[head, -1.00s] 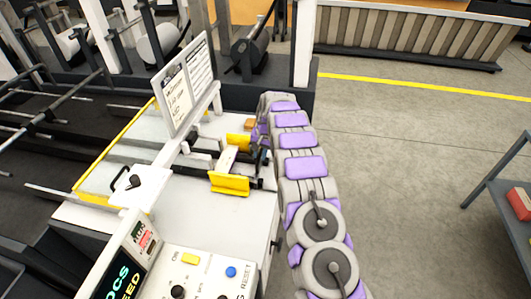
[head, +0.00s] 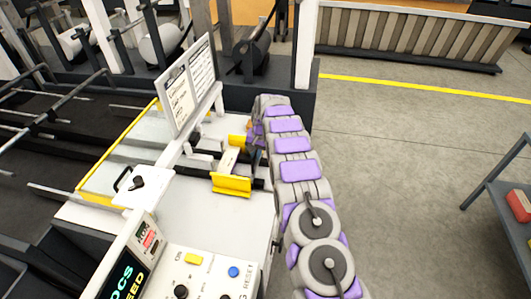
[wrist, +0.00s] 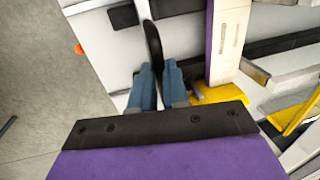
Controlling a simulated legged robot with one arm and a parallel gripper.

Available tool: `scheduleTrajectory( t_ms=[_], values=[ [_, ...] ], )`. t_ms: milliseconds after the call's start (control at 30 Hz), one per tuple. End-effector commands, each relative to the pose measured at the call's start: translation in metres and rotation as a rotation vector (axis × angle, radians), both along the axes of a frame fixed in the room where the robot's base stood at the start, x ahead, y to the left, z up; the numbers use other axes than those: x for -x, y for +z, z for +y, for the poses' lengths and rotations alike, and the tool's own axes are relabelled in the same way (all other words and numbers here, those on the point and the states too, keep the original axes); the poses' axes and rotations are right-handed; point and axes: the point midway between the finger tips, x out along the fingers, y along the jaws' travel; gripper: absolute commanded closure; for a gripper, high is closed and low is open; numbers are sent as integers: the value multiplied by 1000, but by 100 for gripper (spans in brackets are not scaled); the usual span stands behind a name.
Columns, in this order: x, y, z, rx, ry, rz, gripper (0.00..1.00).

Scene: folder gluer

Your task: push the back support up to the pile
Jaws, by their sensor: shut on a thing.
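My gripper (wrist: 159,72) has two blue fingers, shut on a thin black rounded piece (wrist: 153,42) in the wrist view. This looks like the back support's handle, but most of the support is hidden. A cream block with a purple side (wrist: 229,38) stands just to its right, apart from the fingers, and looks like the pile. In the head view, my gripper (head: 257,153) is small and partly hidden at the machine's right edge, beside a white bar and a yellow bracket (head: 231,185). Contact between support and pile cannot be told.
A tilted sign board (head: 190,85) stands over the machine bed. A control panel (head: 200,275) with knobs and buttons is at the front. A yellow plate (wrist: 224,93) lies right of my fingers. Open floor (head: 410,150) lies to the right, with a shelf (head: 500,190) at its edge.

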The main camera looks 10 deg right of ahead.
Motion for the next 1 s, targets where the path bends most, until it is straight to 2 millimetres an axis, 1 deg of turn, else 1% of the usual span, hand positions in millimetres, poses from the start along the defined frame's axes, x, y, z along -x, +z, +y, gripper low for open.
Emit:
scheduleTrajectory(
  t_ms=[33, 100, 200, 467, 500, 767, 1000],
  values=[
    [-6, 4, 6, 1, 0, -10, 100],
    [-10, 5, 14, 1, -1, -13, 100],
    [-12, 4, 20, 0, -2, -13, 100],
    [-13, 4, 19, -1, -4, -13, 100],
    [-13, 4, 19, -1, -4, -13, 85],
    [-11, 3, 21, 0, -2, -7, 60],
    [-10, 2, 24, 1, -2, -5, 60]
  ],
)
